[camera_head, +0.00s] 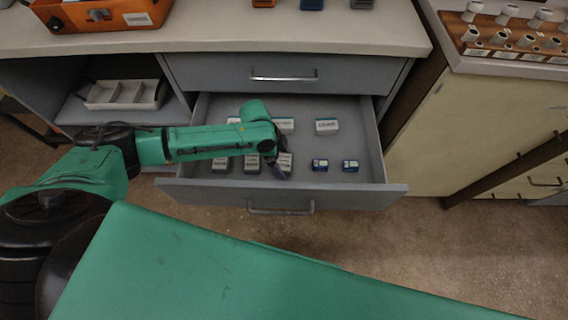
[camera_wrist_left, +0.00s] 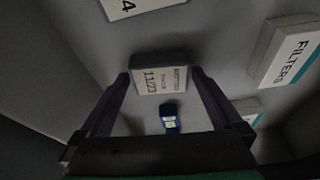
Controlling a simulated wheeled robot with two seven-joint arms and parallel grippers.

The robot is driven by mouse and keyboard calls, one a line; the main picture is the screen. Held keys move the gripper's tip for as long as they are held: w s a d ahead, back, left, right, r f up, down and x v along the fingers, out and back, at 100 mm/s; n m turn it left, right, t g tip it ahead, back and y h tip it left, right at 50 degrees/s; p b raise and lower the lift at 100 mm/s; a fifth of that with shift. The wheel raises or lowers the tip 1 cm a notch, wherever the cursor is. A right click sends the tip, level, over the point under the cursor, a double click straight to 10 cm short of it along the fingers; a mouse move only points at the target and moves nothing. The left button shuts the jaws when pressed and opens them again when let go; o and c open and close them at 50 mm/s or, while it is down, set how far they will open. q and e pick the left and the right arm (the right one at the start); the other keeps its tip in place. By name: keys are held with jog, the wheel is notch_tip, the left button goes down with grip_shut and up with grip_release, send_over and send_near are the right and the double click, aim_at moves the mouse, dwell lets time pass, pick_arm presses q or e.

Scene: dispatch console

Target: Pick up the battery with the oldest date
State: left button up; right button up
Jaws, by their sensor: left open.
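My left gripper (camera_head: 281,172) reaches down into the open drawer. In the left wrist view my left gripper (camera_wrist_left: 161,76) is open, with one finger on each side of a grey battery (camera_wrist_left: 160,80). Its label seems to read 11/23, though the small print is blurred. I cannot tell whether the fingers touch it. In the head view this battery (camera_head: 286,159) is partly hidden by the gripper. Two more grey batteries, one in the middle (camera_head: 252,164) and one at left (camera_head: 221,164), lie beside it; their dates are unreadable here. My right gripper is out of view.
The drawer (camera_head: 375,150) also holds two small blue items (camera_head: 320,165) and, behind, white boxes (camera_head: 327,126); one box in the wrist view (camera_wrist_left: 288,50) reads FILTERS. A closed drawer (camera_head: 215,72) is above. An orange case (camera_head: 105,15) stands on the counter (camera_head: 220,30).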

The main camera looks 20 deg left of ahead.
pick_arm(q)
jog(key=shift+f, duration=0.1)
jog(key=c, duration=1.3)
jog(key=shift+o, duration=0.2)
